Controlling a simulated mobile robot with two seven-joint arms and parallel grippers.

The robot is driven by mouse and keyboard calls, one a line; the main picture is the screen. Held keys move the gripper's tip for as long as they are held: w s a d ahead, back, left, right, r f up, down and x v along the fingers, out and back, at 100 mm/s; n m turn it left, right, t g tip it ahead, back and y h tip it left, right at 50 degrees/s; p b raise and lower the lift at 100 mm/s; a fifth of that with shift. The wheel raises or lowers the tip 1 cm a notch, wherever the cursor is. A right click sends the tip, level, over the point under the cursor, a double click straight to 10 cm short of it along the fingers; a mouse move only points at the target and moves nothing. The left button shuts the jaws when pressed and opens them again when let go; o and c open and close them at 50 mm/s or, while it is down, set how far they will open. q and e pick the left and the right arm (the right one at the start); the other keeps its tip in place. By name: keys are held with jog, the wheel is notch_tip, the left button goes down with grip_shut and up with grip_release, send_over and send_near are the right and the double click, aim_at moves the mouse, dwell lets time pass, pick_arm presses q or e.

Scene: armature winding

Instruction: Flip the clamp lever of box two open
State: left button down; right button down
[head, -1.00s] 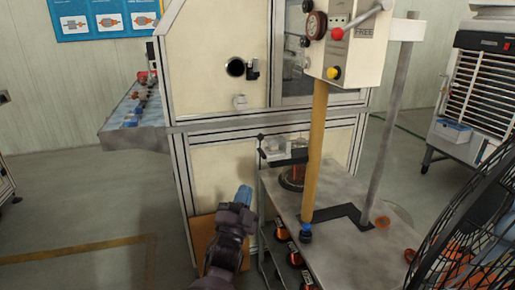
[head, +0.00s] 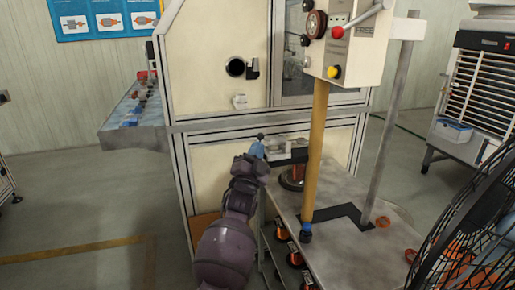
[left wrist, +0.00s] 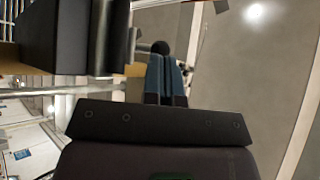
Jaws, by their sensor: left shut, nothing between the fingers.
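A small clamp lever with a black ball knob (head: 260,137) stands at the left end of a fixture with a pale box (head: 289,143) and a black bar, at the back of the grey bench. I cannot read which box is box two. My left gripper (head: 257,151) has blue fingers and is just below the knob, in front of the lever. In the left wrist view the shut fingers (left wrist: 165,75) point at the black knob (left wrist: 160,47), which is at their tips; I cannot tell whether they touch. They hold nothing. My right gripper is out of view.
A yellow post (head: 318,160) carries a control box (head: 354,50) with a red-knobbed lever, right of the fixture. A grey post (head: 390,125) stands beyond it. A black fan cage (head: 465,235) fills the lower right. The cream machine cabinet (head: 215,80) is behind my left arm.

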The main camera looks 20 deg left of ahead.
pick_arm(q)
jog(key=shift+w+r, duration=0.25)
jog(key=shift+w, duration=0.1)
jog(key=shift+r, duration=0.1)
